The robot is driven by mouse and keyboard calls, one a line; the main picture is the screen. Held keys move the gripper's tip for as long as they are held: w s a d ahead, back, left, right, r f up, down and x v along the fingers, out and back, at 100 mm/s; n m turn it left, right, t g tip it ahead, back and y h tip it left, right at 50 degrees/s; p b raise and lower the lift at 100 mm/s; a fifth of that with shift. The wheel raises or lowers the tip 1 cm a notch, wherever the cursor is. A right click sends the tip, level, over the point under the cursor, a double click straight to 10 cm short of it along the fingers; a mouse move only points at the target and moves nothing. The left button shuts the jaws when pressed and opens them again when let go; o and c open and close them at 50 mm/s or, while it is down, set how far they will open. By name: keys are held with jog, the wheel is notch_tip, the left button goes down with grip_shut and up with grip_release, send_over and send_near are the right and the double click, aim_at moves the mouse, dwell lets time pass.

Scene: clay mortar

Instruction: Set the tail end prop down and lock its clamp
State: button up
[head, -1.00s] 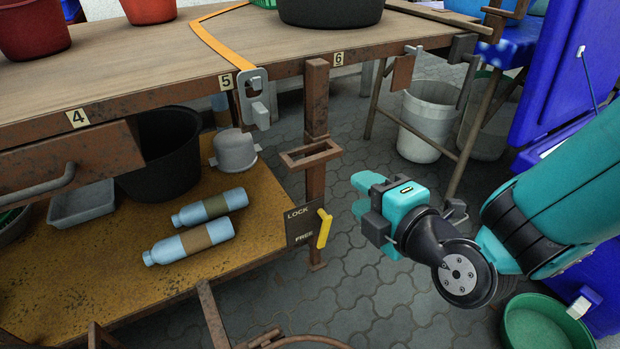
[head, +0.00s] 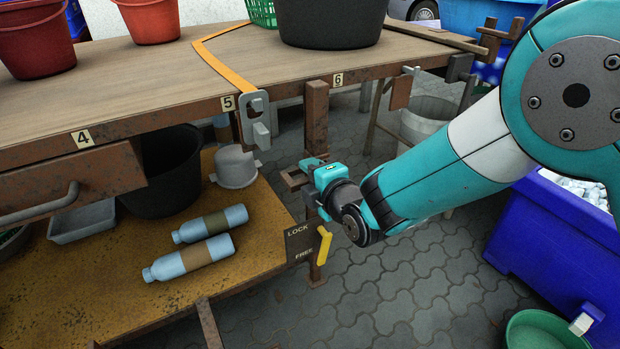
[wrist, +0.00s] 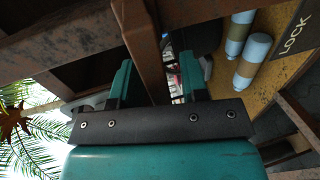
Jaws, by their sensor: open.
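The tail end prop (head: 316,120) is a rusty square post at the table's end, beside label 6. It stands upright, and a bracket sticks out from it at mid height. Its lower end (head: 316,275) shows near the paving; I cannot tell whether it touches. The yellow clamp lever (head: 324,246) is beside a dark plate (head: 299,243) marked LOCK above and FREE below. The lever's lower end is near FREE. My gripper (head: 306,168) is open at the bracket and hides part of it. In the wrist view the post (wrist: 147,55) shows between my open fingers (wrist: 155,82).
The wooden tabletop (head: 150,75) carries red and black tubs. Two blue bottles (head: 190,260) lie on the lower shelf (head: 80,290). A grey clamp (head: 253,118) hangs at label 5. A blue bin (head: 550,240) stands right. The paving (head: 400,290) in front is clear.

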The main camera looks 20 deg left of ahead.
jog(key=shift+w+a+f, duration=0.1)
jog(key=shift+w+a, duration=0.1)
jog(key=shift+a, duration=0.1)
grip_shut()
notch_tip(320, 180, down, 10)
jog(key=b, duration=0.5)
jog(key=shift+f+b, duration=0.25)
jog(key=shift+b, duration=0.15)
grip_release()
